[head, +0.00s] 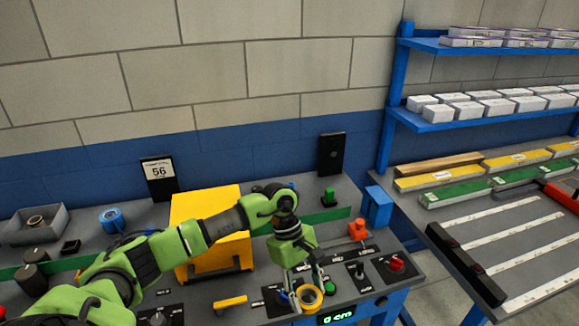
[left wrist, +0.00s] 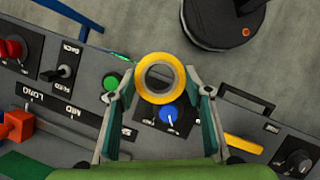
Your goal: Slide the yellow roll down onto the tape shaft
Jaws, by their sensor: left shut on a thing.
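The yellow roll (head: 312,297) is a short ring with an open middle. It is held above the front of the grey control panel, and it also shows in the left wrist view (left wrist: 160,97). My left gripper (head: 305,289) is shut on it, with one finger on each side of the ring in the left wrist view (left wrist: 160,92). Grey shows through the roll's hole. I cannot pick out the tape shaft in either view; the arm and gripper hide part of the panel. My right gripper is in neither view.
A blue knob (left wrist: 169,114) and a green button (left wrist: 111,82) lie close to the roll. A yellow handle (head: 230,303), a red knob (head: 397,265) and an orange-red lever (head: 358,231) stand around. A yellow box (head: 205,205) stands behind my arm.

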